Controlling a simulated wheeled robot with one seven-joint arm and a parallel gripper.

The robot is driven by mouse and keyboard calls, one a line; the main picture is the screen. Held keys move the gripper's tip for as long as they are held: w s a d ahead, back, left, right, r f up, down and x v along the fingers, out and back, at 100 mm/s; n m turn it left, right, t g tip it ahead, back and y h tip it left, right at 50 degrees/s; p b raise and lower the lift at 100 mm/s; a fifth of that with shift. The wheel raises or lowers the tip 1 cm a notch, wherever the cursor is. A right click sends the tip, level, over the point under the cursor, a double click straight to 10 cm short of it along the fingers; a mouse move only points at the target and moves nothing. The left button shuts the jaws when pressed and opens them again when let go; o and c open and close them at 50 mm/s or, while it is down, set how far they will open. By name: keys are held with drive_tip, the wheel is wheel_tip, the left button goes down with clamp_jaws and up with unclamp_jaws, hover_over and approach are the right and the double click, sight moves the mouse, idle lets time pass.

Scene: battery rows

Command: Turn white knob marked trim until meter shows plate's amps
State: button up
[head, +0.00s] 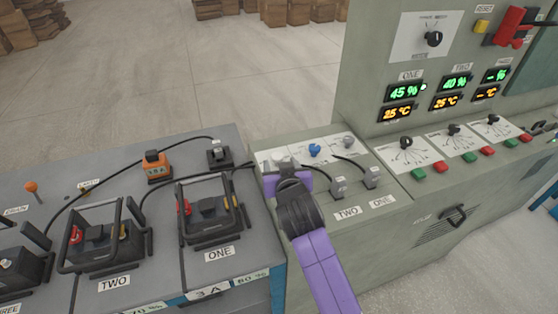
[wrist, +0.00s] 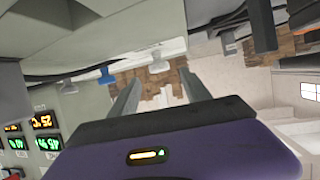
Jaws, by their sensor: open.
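A pale knob (wrist: 158,66), which looks like the white one, hangs in the upper middle of the wrist view, between the lines of my two fingers. In the head view my gripper (head: 281,164) largely hides it at the left of the white knob panel. My gripper (wrist: 158,88) is open, with a finger on either side of the knob; I cannot tell whether they touch it. The knob's marking is not readable. The orange meter (head: 156,166) stands on the bench to the left; its digits are too small to read surely. A plate (head: 208,290) on the bench front reads 3 A.
A blue knob (head: 315,150) and a grey knob (head: 348,142) stand close to the right on the same panel. Cable plugs (head: 338,187) sit in front of them. Framed batteries (head: 211,209) and black cables occupy the bench to the left.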

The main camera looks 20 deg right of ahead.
drive_tip(key=shift+v, duration=1.3)
wheel_tip(320, 180, up, 5)
drive_tip(key=a+n+t+y, duration=0.1)
drive_tip(key=a+t, duration=0.1)
drive_tip(key=t, duration=0.1)
drive_tip(key=s+d+f, duration=0.1)
drive_tip(key=s, duration=2.2)
drive_tip(key=s+d+f+n+g+y, duration=0.1)
drive_tip(key=s+d+f, duration=0.1)
drive_tip(key=s, duration=2.1)
drive_tip(key=shift+s+d+f, duration=0.25)
drive_tip(key=shift+d, duration=0.05)
